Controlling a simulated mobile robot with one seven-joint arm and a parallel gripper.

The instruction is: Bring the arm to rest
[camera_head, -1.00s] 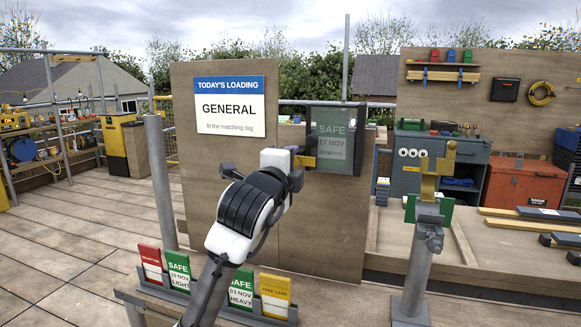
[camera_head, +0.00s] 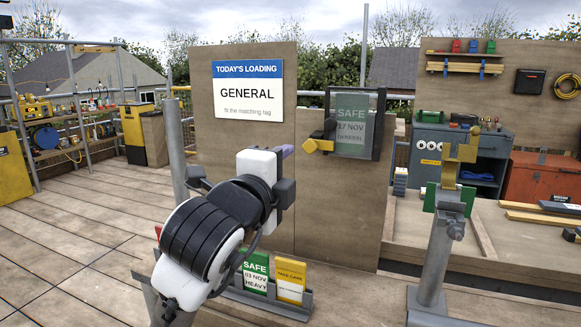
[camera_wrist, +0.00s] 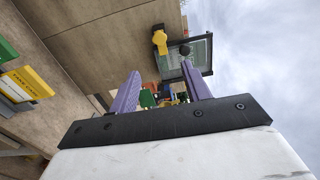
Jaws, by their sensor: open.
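My arm reaches up from the bottom of the head view. My gripper (camera_wrist: 160,92) is open and empty, with two purple fingers apart in the wrist view. In the head view mostly its wrist shows, with one purple fingertip (camera_head: 287,151). The board holder (camera_head: 383,128) has a dark frame and holds a green and grey tag (camera_head: 351,125) reading SAFE, 17 NOV, GENERAL. A yellow latch (camera_head: 320,140) sits at the frame's left side. In the head view my gripper is left of and below the holder, apart from it.
The sign (camera_head: 248,89) reads TODAY'S LOADING, GENERAL. Below it, a grey rack (camera_head: 275,306) holds a green SAFE HEAVY tag (camera_head: 256,275) and a yellow tag (camera_head: 290,279). A grey post (camera_head: 434,250) with a brass clamp stands at right. Open decking lies left.

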